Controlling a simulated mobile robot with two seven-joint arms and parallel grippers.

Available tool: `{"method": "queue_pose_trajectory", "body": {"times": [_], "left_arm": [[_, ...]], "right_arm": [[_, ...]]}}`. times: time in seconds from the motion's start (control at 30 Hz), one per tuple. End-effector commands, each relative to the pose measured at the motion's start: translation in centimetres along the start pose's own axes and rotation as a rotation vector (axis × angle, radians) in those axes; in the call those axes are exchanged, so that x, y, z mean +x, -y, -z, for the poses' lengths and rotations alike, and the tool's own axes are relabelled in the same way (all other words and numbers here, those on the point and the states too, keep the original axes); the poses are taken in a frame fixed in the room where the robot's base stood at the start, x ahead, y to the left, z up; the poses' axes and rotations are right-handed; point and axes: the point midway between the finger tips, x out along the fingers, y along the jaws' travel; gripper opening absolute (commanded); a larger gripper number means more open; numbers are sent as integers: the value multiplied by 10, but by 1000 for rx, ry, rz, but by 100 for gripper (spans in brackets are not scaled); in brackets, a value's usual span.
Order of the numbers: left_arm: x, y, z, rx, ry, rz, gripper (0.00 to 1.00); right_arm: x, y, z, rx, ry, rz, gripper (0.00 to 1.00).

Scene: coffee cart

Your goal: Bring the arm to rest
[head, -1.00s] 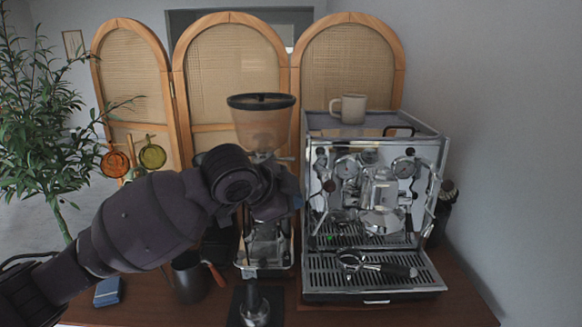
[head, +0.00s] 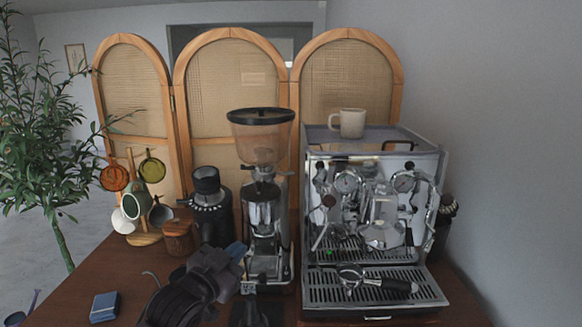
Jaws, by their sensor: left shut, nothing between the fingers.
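My left gripper (head: 238,252) is low at the front of the table, with its arm coming in from the bottom edge. Its fingers are shut with nothing between them. It is in front of and a little left of the coffee grinder (head: 262,215), and it cannot be told whether it touches anything. The grinder has a clear hopper with a dark lid. My right gripper is not in view.
The espresso machine (head: 330,165) stands at the right with a mug (head: 348,123) on top and a portafilter (head: 372,282) on its drip tray. A dark small grinder (head: 207,205), a wooden jar (head: 178,238), a mug tree (head: 145,238) and a blue box (head: 104,306) stand left.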

Motion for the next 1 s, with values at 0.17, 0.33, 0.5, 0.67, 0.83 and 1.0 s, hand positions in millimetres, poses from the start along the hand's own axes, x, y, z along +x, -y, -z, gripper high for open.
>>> {"method": "queue_pose_trajectory", "body": {"times": [0.17,0.33,0.5,0.67,0.83,1.0], "left_arm": [[-47,5,-68,-74,69,101,0],[-100,3,-129,-123,166,187,0],[-162,-7,-190,-170,298,259,0],[-229,-25,-240,-234,439,313,0],[-290,-49,-276,-291,562,347,0],[-324,-66,-291,-318,629,354,0]], "right_arm": [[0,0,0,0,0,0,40],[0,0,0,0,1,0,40],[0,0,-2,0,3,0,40],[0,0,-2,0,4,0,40],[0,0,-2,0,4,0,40],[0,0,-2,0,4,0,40]]}}
